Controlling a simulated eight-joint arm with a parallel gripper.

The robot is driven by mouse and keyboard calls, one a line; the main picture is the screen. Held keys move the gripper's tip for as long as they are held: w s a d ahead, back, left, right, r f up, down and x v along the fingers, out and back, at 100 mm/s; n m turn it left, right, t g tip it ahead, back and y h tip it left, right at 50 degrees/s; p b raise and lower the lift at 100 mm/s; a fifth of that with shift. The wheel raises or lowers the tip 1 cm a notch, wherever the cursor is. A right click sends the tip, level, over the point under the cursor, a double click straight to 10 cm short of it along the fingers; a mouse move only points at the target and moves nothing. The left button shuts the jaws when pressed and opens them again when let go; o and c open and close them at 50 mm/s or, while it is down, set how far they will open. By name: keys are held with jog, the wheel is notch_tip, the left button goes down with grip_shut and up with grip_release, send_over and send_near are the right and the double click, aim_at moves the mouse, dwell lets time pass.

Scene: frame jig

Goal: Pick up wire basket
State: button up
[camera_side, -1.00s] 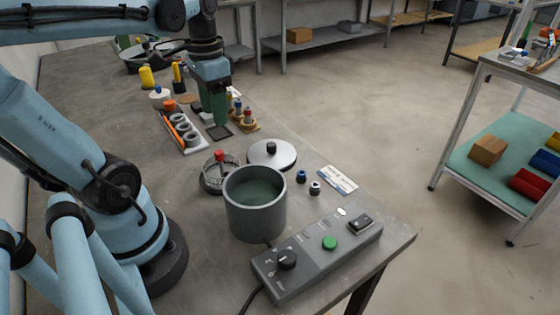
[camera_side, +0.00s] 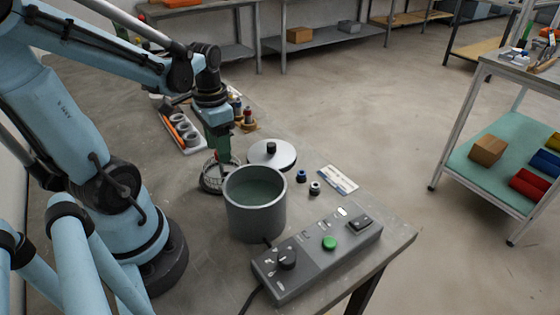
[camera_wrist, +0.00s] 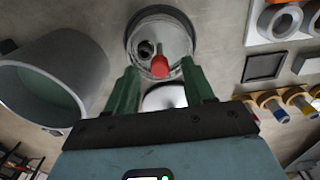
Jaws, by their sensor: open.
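The wire basket (camera_side: 213,182) is a small round grey basket with a red knob, standing on the bench just left of the grey pot. It also shows in the wrist view (camera_wrist: 176,35), with its red knob (camera_wrist: 160,67) near the space between my fingertips. My gripper (camera_side: 222,152), with green fingers, points down above the basket. In the wrist view my gripper (camera_wrist: 162,82) has its two fingers apart, one on each side of the knob, with nothing held. Part of the basket is hidden behind the pot and fingers in the side view.
The open grey pot (camera_side: 255,215) stands close beside the basket. A round silver lid (camera_side: 272,156) lies behind the pot. A control box (camera_side: 318,256) with a green button sits in front. A white tray of grey rings (camera_side: 184,132) lies at the back left.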

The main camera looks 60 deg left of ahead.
jog(key=shift+f, duration=1.35)
grip_shut()
